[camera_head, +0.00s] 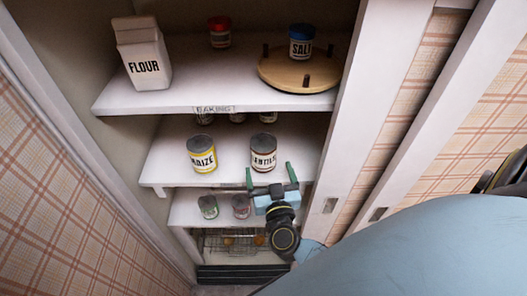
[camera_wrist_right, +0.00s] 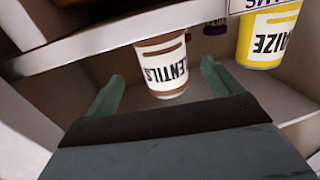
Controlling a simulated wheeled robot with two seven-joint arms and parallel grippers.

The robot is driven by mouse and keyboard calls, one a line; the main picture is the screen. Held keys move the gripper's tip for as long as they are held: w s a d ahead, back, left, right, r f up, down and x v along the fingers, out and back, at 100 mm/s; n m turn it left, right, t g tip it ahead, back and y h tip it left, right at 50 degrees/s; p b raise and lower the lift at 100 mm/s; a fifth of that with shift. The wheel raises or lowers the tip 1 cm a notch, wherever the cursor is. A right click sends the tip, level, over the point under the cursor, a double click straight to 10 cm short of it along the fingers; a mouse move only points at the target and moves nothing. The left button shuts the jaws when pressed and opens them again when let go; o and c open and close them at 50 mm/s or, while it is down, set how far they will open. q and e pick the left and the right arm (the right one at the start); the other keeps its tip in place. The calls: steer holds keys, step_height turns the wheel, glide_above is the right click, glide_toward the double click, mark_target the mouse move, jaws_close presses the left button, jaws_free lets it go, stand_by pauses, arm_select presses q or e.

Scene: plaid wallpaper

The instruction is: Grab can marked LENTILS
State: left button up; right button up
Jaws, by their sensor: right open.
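The can marked LENTILS (camera_head: 263,153) stands upright on the middle shelf in the head view, with a white label and a brown band. It also shows upside down in the right wrist view (camera_wrist_right: 163,68), between and beyond the green fingertips. My right gripper (camera_head: 270,177) is open and empty, just in front of and below the can. In the right wrist view its two fingers (camera_wrist_right: 160,85) point toward the can on either side of it; whether they reach around it cannot be told. My left gripper is not in view.
A yellow MAIZE can (camera_head: 202,155) stands left of the LENTILS can, with a gap between. Several cans stand behind. The upper shelf (camera_head: 205,85) holds a FLOUR bag (camera_head: 144,55) and a SALT jar (camera_head: 301,42) on a wooden turntable (camera_head: 285,76). Sliding door frames (camera_head: 345,130) stand right.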

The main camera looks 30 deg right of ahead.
mark_target(267, 164)
steer(key=x, duration=0.3)
steer(key=shift+w, duration=0.15)
steer(key=x, duration=0.2)
steer(key=b+x, duration=0.1)
steer(key=x, duration=0.2)
steer(key=shift+w+r, duration=0.2)
steer(key=shift+w, duration=0.05)
steer(key=shift+r, duration=0.1)
steer(key=c, duration=1.3)
steer(key=shift+c, duration=0.2)
